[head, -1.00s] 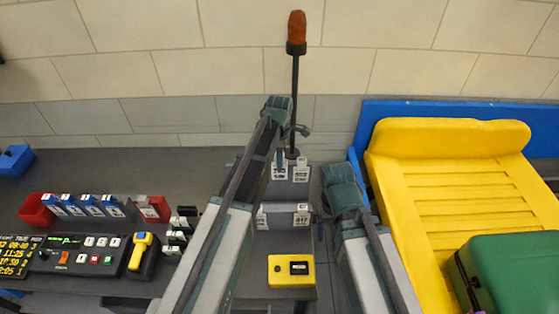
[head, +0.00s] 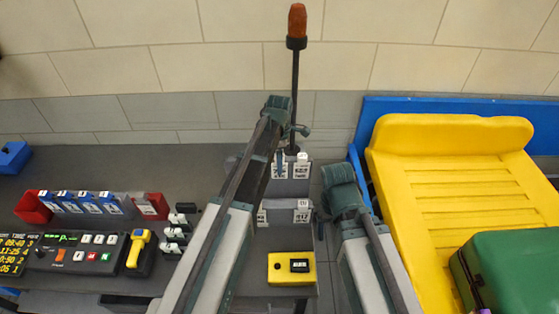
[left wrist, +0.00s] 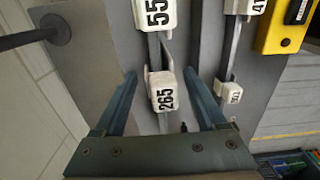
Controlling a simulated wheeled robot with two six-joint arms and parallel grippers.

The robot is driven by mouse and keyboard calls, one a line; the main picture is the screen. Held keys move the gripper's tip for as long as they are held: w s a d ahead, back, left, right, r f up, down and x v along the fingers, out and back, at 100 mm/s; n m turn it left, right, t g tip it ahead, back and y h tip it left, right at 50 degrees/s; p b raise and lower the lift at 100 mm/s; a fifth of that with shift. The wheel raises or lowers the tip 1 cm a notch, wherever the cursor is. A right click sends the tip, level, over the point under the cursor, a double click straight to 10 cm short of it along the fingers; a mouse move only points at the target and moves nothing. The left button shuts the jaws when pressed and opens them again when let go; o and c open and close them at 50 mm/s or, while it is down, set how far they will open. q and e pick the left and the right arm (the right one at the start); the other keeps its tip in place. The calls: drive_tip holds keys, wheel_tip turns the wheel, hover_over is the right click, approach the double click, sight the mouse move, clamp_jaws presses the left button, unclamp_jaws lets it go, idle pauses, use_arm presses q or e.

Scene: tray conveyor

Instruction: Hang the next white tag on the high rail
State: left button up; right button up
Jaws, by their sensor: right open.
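My left gripper (head: 281,158) points down by the left end of the high rail, near the pole. In the left wrist view its two fingers (left wrist: 160,78) are apart, with white tag 265 (left wrist: 165,92) between them and visible gaps on both sides. That tag hangs on the high rail (left wrist: 153,48), next to another white tag marked 55 (left wrist: 156,13). White tags also hang on the low rail (left wrist: 234,50), one small tag (left wrist: 231,92) at its end. My right gripper (head: 343,190) is right of the rails; its fingertips are mostly hidden. More white tags (head: 174,232) sit on a dark holder at left.
A pole with an orange top (head: 297,22) stands behind the rails. A yellow box (head: 292,268) lies in front. Blue tags (head: 88,202), a red bin (head: 33,208) and a control panel (head: 78,254) are left. A yellow tray (head: 450,185) and green case (head: 515,270) are right.

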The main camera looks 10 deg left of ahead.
use_arm(q)
drive_tip(key=shift+r, duration=0.15)
wheel_tip(320, 180, up, 14)
drive_tip(key=p, duration=1.3)
drive_tip(key=shift+f+p, duration=0.2)
drive_tip(key=shift+p, duration=0.2)
drive_tip(key=s+d+f+m+b, duration=0.3)
drive_tip(key=s+f+m+b, duration=0.5)
drive_tip(key=s+m, duration=0.4)
drive_tip(key=s+d+f+m+y+b, duration=0.1)
drive_tip(key=s+d+f+m+b, duration=0.3)
drive_tip(key=s+f+m+b, duration=0.5)
drive_tip(key=s+m, duration=0.2)
drive_tip(key=m, duration=0.1)
drive_tip(key=shift+s+d+f+b, duration=0.25)
drive_tip(key=shift+s+b, duration=0.05)
drive_tip(key=shift+s, duration=0.05)
